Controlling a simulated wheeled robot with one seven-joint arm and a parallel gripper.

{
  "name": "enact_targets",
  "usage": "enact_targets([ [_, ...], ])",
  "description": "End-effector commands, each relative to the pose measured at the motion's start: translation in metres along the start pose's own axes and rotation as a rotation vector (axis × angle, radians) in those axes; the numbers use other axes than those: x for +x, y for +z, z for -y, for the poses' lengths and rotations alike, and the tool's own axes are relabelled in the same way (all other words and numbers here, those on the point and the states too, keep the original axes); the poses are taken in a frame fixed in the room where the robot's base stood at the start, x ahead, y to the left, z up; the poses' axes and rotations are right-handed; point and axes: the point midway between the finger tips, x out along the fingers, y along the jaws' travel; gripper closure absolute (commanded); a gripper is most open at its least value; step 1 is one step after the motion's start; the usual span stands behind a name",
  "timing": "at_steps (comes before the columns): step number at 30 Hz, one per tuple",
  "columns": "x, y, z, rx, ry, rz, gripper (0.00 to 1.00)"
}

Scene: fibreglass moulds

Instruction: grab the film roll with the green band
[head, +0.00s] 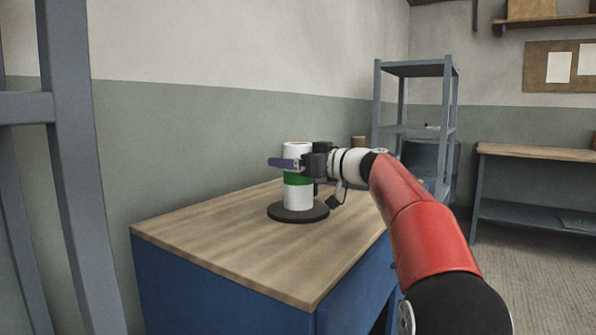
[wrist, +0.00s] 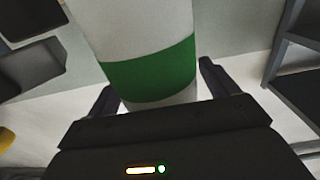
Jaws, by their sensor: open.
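The film roll with the green band (head: 298,196) stands upright on a round dark base (head: 285,213) on the wood-topped bench. It is white with one green band around it. My gripper (head: 288,164) is at the roll's upper part, and one finger crosses in front of it in the head view. In the wrist view the roll (wrist: 150,75) fills the middle, and its lower part in the picture lies between the two open fingers (wrist: 155,92). The fingers stand to either side of it. I cannot tell whether either finger touches it.
The bench top (head: 230,232) is clear in front of the roll. A grey shelf rack (head: 416,70) stands at the back, a second bench (head: 530,151) at the right, and a grey upright frame (head: 75,160) at the near left.

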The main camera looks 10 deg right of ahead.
Motion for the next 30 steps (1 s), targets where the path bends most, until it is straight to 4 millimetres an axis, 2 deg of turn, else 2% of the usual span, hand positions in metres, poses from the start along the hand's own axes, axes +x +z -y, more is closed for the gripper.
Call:
enact_targets([
  [8, 0.0041, 0.0005, 0.0001, -0.001, 0.0, 0.0, 0.14],
  [22, 0.0038, 0.0003, 0.0001, -0.001, 0.0, 0.0, 0.76],
  [30, 0.0036, -0.0021, 0.0006, -0.002, 0.0, -0.002, 0.76],
])
